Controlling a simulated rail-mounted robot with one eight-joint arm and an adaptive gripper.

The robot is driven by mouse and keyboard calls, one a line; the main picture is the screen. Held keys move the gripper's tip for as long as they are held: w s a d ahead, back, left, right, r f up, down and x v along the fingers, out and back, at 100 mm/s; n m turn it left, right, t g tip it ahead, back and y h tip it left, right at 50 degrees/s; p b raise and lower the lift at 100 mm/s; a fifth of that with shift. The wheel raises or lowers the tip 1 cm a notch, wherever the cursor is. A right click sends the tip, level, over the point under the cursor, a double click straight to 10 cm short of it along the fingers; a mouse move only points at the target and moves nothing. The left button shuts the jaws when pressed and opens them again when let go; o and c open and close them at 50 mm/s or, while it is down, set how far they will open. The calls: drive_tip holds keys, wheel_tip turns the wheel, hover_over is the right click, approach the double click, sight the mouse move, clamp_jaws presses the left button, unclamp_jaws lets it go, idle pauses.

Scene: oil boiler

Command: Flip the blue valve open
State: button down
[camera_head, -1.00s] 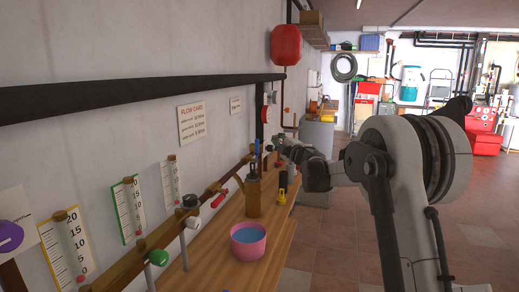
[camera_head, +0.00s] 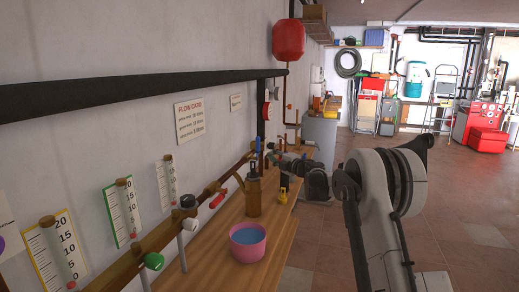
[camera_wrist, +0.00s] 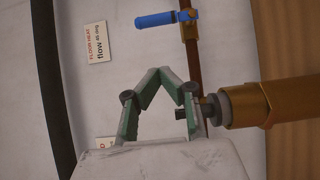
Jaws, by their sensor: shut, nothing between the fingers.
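The blue valve handle (camera_wrist: 167,19) shows at the top of the wrist view. It lies across the brown pipe (camera_wrist: 190,60), with a brass part at its right end. In the head view it is a small blue upright piece (camera_head: 258,145) at the wall, above the brown cylinder. My gripper (camera_wrist: 168,74) is shut and empty, its green-padded fingers meeting below the blue handle and apart from it in the picture.
A brass-brown cylinder (camera_wrist: 275,102) with a dark fitting sits close right of my fingers. The bench (camera_head: 220,270) below holds a pink bucket (camera_head: 248,243) and a yellow item (camera_head: 283,196). A red-handled valve (camera_head: 218,198) is nearer. The floor at right is open.

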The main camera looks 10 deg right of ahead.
sight(259, 147)
drive_tip(key=x, duration=1)
drive_tip(key=shift+w+d, duration=0.15)
drive_tip(key=shift+w, duration=0.25)
drive_tip(key=shift+w+d, duration=0.25)
drive_tip(key=shift+w, duration=0.45)
drive_tip(key=shift+w+d, duration=0.3)
drive_tip(key=shift+w, duration=0.45)
drive_tip(key=shift+d+r, duration=0.1)
drive_tip(key=shift+r, duration=0.05)
